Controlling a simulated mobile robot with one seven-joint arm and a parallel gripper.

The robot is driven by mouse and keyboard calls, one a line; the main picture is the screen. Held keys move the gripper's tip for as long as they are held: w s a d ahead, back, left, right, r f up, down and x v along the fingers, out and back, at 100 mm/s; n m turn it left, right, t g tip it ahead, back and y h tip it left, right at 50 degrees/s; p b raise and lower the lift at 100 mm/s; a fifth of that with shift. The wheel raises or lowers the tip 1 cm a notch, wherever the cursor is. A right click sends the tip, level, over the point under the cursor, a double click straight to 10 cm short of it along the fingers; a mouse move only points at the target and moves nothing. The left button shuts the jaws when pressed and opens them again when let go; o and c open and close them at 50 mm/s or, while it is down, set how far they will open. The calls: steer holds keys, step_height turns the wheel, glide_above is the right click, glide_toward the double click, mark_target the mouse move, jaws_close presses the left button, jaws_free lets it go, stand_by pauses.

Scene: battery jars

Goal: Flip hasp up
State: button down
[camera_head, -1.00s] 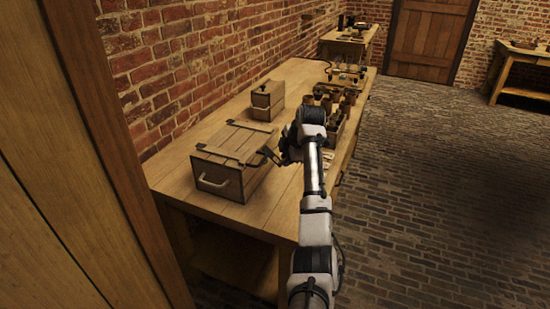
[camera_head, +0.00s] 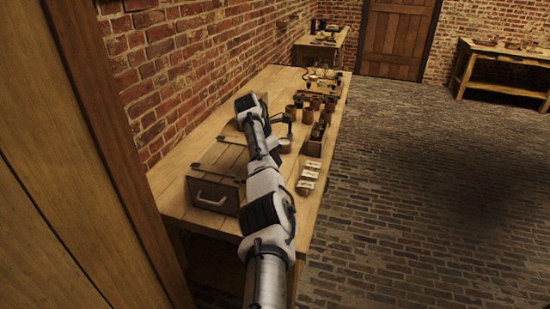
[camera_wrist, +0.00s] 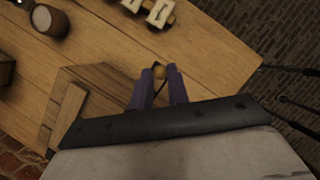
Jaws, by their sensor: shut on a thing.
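The wooden crate (camera_head: 212,193) with a rope-like front handle stands on the bench at left in the head view. Its right side is hidden behind my arm, so the hasp does not show there. In the wrist view, my gripper (camera_wrist: 159,76) has its two purple fingers nearly together beside the crate's edge (camera_wrist: 98,88). A small yellowish piece sits between the fingertips, and I take it to be part of the hasp (camera_wrist: 159,72). Its exact shape and angle cannot be told. My gripper is hidden in the head view.
The bench (camera_head: 178,198) runs along the brick wall. White labelled pieces (camera_head: 308,178) lie near its right edge. A pale round-topped jar (camera_head: 286,146), copper-coloured jars (camera_head: 306,117) and a wooden tray (camera_head: 314,147) stand beyond. The floor to the right is clear.

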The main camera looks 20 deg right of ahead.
steer(key=shift+w+a+r+g+h, duration=0.25)
steer(key=shift+r+g+h, duration=0.15)
steer(key=shift+r+h, duration=0.1)
stand_by(0.7)
steer(key=c, duration=1.3)
jaws_free()
steer(key=shift+a, duration=0.1)
steer(key=shift+c, duration=0.2)
steer(key=shift+r, duration=0.1)
steer(key=v, duration=1.3)
steer(key=shift+w+a+r, duration=0.15)
steer(key=shift+w+a, duration=0.05)
steer(key=shift+a, duration=0.2)
